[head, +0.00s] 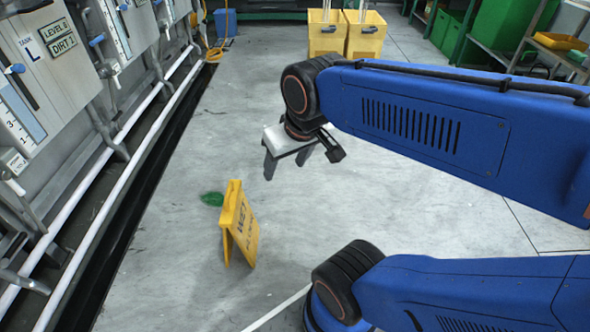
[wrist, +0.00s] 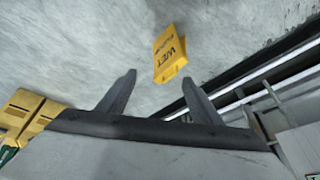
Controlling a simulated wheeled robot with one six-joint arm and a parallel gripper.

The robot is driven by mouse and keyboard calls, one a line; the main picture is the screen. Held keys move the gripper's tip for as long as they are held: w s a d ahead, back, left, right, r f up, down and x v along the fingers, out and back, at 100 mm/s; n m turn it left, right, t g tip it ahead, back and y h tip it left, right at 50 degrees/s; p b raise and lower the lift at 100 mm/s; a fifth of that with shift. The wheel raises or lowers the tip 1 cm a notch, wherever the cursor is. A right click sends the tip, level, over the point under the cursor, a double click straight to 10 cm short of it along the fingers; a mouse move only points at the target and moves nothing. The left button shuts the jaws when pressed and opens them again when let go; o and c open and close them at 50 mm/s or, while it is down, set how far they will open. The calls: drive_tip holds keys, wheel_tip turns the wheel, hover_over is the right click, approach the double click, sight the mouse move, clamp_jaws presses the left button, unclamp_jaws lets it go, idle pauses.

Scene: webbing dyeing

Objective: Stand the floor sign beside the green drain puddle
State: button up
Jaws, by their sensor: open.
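The yellow floor sign (head: 239,226) with "WET" lettering stands upright like a tent on the grey floor in the head view. The green puddle (head: 212,199) lies on the floor just behind and left of the sign, close beside it in the picture. My gripper (head: 286,165) is open and empty, above the floor, behind and right of the sign. In the wrist view the sign (wrist: 170,54) shows beyond and between the open fingertips of my gripper (wrist: 157,82), apart from them. The puddle cannot be made out in the wrist view.
Grey tank panels (head: 45,60) with white pipes (head: 95,185) and a dark floor channel run along the left. Two yellow bins (head: 366,36) stand at the back. Green shelving and crates (head: 505,30) are at back right. The floor around the sign is clear.

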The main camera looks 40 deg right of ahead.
drive_tip(key=shift+s+d+r+n, duration=0.1)
drive_tip(key=shift+s+n, duration=0.05)
drive_tip(key=shift+s, duration=0.65)
drive_tip(key=shift+s+d+r+n, duration=0.1)
drive_tip(key=shift+s+n, duration=0.05)
drive_tip(key=shift+s, duration=0.65)
